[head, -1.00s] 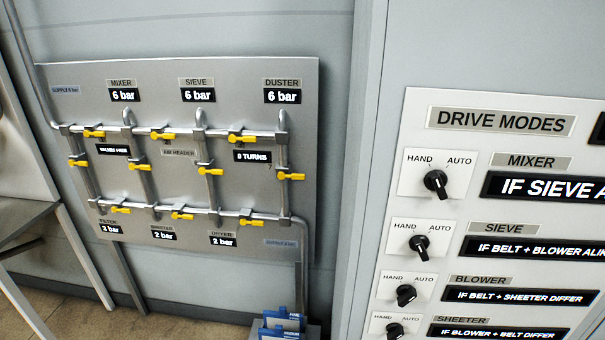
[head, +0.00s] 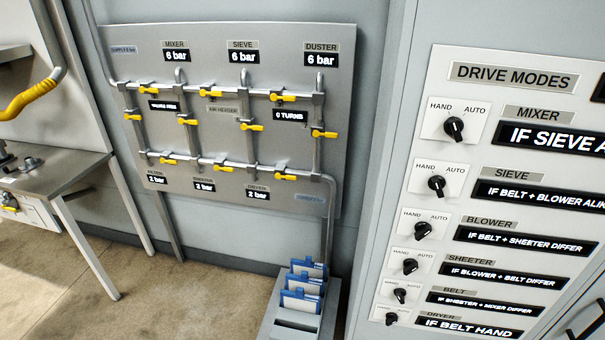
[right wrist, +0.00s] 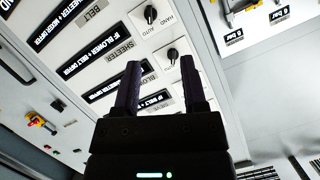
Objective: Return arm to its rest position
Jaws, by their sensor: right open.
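My right gripper (right wrist: 157,95) shows in the right wrist view, its two dark fingers apart with nothing between them. Behind the fingers is the drive modes panel (right wrist: 118,20) with its labels and knobs, seen rotated. I cannot tell the distance from the fingertips to the panel. In the head view neither gripper nor arm shows. There the drive modes panel (head: 455,95) stands at the right with a column of black HAND/AUTO knobs. The top mixer knob (head: 453,128) and sieve knob (head: 437,186) show clearly.
A grey air header board (head: 215,110) with pipes and yellow valves is on the back wall. Blue-and-white items sit in a grey rack (head: 280,325) below it. A steel table (head: 70,170) and a yellow curved pipe (head: 30,98) are at the left. Floor between is clear.

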